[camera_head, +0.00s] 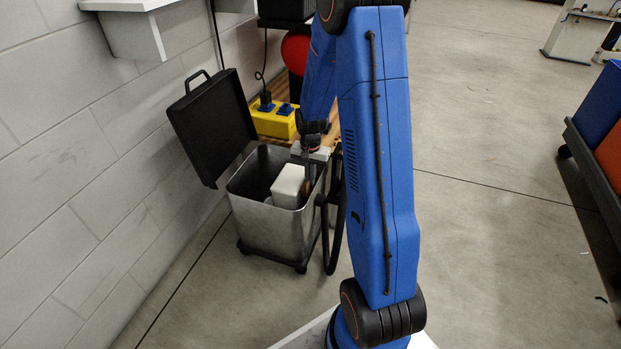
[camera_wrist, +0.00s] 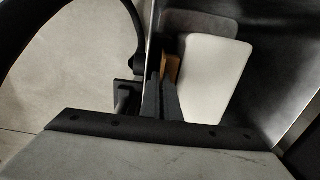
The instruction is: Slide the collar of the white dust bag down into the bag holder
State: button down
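The white dust bag (camera_head: 288,185) is inside the open metal bin (camera_head: 262,222), near its right wall. In the wrist view the bag (camera_wrist: 216,78) is a pale block, with its brown collar (camera_wrist: 172,67) at its left edge. My gripper (camera_head: 309,178) reaches down into the bin beside the bag. In the wrist view its two dark fingers (camera_wrist: 161,92) are close together at the collar and appear to pinch it. The bin wall runs close beside the fingers. I cannot make out the bag holder; the fingers and bag probably cover it.
The bin's black lid (camera_head: 211,125) stands open at the left by the block wall. A black hose (camera_head: 337,215) loops at the bin's right side. A yellow socket box (camera_head: 272,121) sits behind the bin. The floor to the right is clear up to a cart (camera_head: 594,165).

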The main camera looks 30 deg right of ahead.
jog(key=shift+f, duration=0.5)
jog(key=c, duration=1.9)
grip_release()
jog(key=shift+f, duration=0.1)
jog(key=shift+c, duration=0.2)
notch_tip(320, 180, up, 17)
jog(key=s+a+r+n+t, duration=0.1)
jog(key=s+a+r+n, duration=0.1)
jog(key=s+a+r, duration=0.4)
jog(key=s+a+r+n+t, duration=0.1)
jog(key=s+a+r+n, duration=0.1)
jog(key=s, duration=0.6)
jog(key=s+a+r+n+t, duration=0.1)
jog(key=s+a+r+n, duration=0.2)
jog(key=s, duration=0.5)
jog(key=s+a+r+n+t, duration=0.1)
jog(key=s+a+r+n, duration=0.2)
jog(key=s, duration=0.5)
jog(key=shift+a+r+t, duration=0.2)
jog(key=shift+a+t, duration=0.2)
jog(key=shift+a, duration=0.45)
